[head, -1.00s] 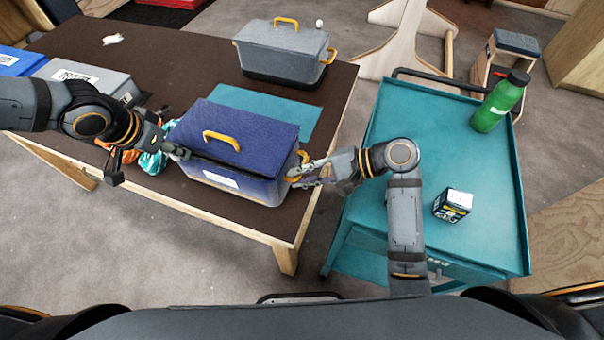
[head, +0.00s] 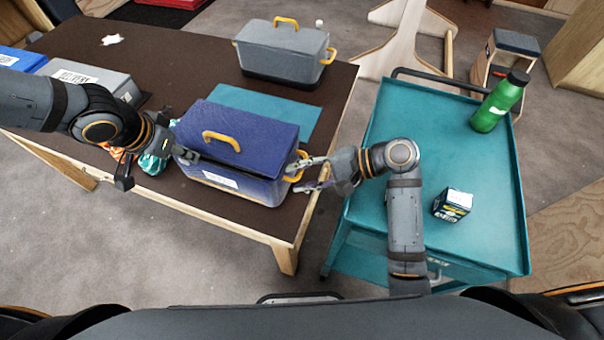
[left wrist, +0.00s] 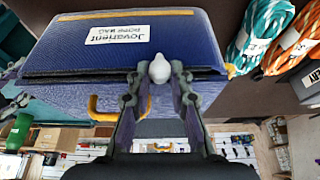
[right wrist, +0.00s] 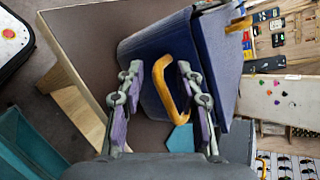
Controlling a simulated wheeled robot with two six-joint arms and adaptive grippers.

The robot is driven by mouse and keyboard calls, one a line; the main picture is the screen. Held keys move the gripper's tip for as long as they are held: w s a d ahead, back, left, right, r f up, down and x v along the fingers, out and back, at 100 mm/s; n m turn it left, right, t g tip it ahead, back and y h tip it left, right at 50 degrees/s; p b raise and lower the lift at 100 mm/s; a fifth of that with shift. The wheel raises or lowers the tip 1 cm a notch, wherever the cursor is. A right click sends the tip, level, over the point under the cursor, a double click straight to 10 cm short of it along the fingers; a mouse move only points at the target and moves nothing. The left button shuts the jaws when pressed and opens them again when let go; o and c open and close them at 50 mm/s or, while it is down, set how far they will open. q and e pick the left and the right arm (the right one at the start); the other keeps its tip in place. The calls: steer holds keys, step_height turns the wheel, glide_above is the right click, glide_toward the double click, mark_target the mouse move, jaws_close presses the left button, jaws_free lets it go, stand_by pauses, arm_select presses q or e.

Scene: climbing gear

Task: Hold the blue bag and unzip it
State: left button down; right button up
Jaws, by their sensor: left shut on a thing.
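The blue bag (head: 245,165) stands upright on the brown table, with a yellow handle (head: 221,141) on its lid and a white label on its front. A dark seam runs along the front under the lid. My left gripper (head: 190,158) is at the seam's left part. In the left wrist view it is shut on a small white zipper pull (left wrist: 159,69). My right gripper (head: 306,175) is at the bag's right end. Its open fingers stand on either side of the yellow side handle (right wrist: 172,87), apart from each other.
Coiled ropes (head: 153,163) lie left of the bag. Grey and blue boxes are at far left. A teal cart (head: 420,150) at right carries a green bottle (head: 499,102) and a small box (head: 452,205).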

stand_by(0.5)
steer(key=v, duration=1.2)
steer(key=s+a+n+g+y, duration=0.1)
steer(key=s+a+n+g, duration=0.1)
steer(key=s+n+g, duration=0.45)
steer(key=s+f+m+t, duration=0.1)
steer(key=s+f+m, duration=0.3)
steer(key=s+f, duration=0.4)
steer(key=s+f+m+t, duration=0.2)
steer(key=s+f+m, duration=0.3)
steer(key=f, duration=0.9)
steer(key=s, duration=0.3)
steer(key=shift+s, duration=0.2)
steer(key=shift+a, duration=0.1)
arm_select(q)
steer(key=c, duration=1.1)
jaws_free()
